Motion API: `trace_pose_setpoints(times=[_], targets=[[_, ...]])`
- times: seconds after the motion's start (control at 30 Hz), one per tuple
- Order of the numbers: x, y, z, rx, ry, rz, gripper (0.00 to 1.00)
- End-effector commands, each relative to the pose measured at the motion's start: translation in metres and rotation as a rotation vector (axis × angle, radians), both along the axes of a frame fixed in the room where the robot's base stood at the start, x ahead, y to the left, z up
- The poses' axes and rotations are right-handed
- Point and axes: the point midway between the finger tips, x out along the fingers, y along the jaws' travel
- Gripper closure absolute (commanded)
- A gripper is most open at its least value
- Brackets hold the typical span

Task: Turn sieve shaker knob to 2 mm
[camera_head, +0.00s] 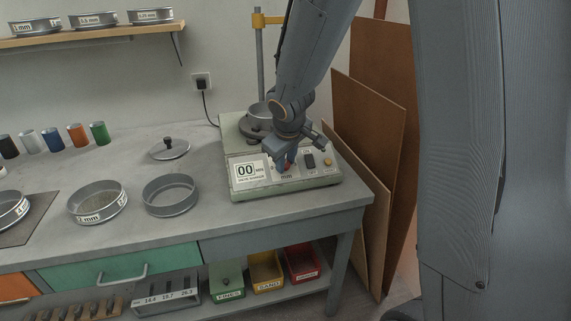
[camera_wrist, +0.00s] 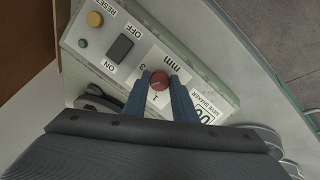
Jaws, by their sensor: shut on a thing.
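The sieve shaker (camera_head: 240,190) is a pale green-grey box near the bench's right end. Its display reads 00. In the wrist view its panel (camera_wrist: 97,50) shows a red round knob (camera_wrist: 159,80) with "mm" and small scale figures beside it. My gripper (camera_head: 284,160) reaches down over the panel and mostly hides the knob in the head view. In the wrist view my gripper (camera_wrist: 160,82) has its two blue fingers on either side of the knob, shut on it. I cannot tell which figure the knob points to.
A dark OFF/ON switch (camera_wrist: 120,47) and a yellow RESET button (camera_wrist: 95,19) sit beside the knob. An open sieve (camera_head: 170,208) and a lid (camera_head: 169,149) lie left of the shaker. Brown boards (camera_head: 369,130) lean at the bench's right end.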

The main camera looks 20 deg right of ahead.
Motion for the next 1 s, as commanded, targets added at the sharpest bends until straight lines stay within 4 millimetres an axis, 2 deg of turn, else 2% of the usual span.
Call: trace_pose_setpoints(times=[0.53,0.57,0.63,1.0], targets=[[0.0003,0.0001,0.0005,-0.012,-0.001,0.020,0.98],[0.0003,0.0001,0.0005,-0.012,-0.001,0.020,0.70],[0.0002,0.0001,0.0004,-0.012,-0.001,0.020,0.59],[-0.0015,0.0005,0.0039,-0.012,-0.001,0.020,0.57]])
